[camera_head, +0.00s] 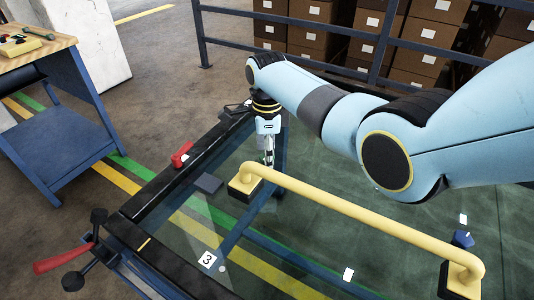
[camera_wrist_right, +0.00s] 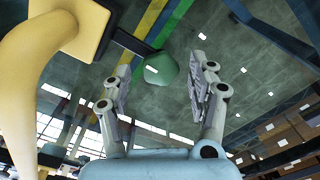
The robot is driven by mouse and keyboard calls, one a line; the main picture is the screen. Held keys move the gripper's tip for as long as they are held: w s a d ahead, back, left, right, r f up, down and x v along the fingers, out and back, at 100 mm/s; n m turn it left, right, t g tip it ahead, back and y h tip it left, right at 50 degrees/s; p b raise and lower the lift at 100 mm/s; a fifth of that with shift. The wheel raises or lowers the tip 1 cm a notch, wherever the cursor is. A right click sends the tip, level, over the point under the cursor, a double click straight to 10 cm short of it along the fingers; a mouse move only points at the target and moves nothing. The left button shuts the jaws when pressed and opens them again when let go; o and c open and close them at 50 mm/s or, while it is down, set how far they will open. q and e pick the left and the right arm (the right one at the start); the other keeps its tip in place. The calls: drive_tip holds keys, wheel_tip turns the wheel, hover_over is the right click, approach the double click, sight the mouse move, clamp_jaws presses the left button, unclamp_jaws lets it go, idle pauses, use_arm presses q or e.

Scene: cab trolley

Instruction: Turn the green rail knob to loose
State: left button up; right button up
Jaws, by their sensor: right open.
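The green rail knob (camera_wrist_right: 160,68) shows in the right wrist view as a faceted green cap with a small white mark. It lies in line with the gap of my right gripper (camera_wrist_right: 160,76), between and a little beyond the fingertips. The fingers are apart, one on each side, and I see no clear contact. In the head view my right gripper (camera_head: 268,153) points down over the glass panel, near the far end of the yellow handle (camera_head: 350,212). I cannot make out the green knob there. My left gripper is not in view.
The yellow handle's end (camera_wrist_right: 62,30) is close to the left of my right gripper. A blue knob (camera_head: 462,239) sits near the handle's other end. A red lever (camera_head: 62,259) sticks out at lower left.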

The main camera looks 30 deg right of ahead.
drive_tip(key=shift+f, duration=0.15)
drive_tip(key=shift+c, duration=0.3)
drive_tip(key=c, duration=1.1)
